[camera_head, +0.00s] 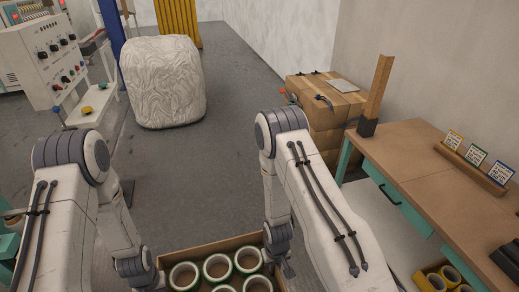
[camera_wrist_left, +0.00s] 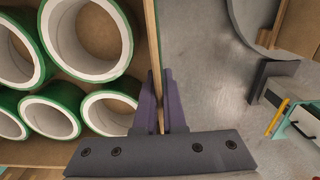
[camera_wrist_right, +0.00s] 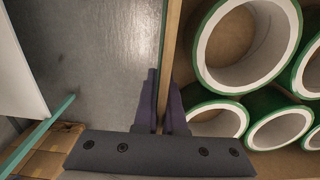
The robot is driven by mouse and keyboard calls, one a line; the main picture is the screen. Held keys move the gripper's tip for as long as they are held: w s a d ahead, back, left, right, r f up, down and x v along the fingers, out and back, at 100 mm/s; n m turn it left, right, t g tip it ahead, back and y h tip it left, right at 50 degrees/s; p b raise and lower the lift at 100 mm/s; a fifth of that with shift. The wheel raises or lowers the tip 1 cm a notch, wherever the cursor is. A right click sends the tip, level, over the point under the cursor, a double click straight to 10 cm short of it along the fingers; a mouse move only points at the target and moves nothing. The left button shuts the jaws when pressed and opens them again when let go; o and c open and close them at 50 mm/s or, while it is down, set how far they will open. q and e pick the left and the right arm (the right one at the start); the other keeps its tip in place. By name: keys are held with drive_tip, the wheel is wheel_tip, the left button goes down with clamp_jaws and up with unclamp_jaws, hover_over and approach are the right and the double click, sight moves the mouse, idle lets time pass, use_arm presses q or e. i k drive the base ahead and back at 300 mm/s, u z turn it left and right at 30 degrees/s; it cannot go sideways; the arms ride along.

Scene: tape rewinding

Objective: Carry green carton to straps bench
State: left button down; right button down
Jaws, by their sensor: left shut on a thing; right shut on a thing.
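The green carton (camera_head: 210,248) is an open brown box with several white tape rolls edged in green (camera_head: 217,267), at the bottom of the head view. My left gripper (camera_wrist_left: 161,105) is shut on one thin side wall of the carton. My right gripper (camera_wrist_right: 163,105) is shut on the opposite wall, and its wrist shows beside the carton in the head view (camera_head: 286,262). The carton's near side is cut off by the frame. No bench is clearly marked as the straps bench.
A wooden-topped bench (camera_head: 420,165) with coloured cards (camera_head: 476,155) stands at the right; a box of yellow-edged rolls (camera_head: 440,279) is below it. Stacked brown boxes (camera_head: 325,115) and a white wrapped bale (camera_head: 162,82) stand ahead. Grey floor (camera_head: 215,170) between them is clear.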

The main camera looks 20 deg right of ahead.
sight(436, 183)
drive_tip(key=i, duration=2.4)
drive_tip(key=z, duration=3.05)
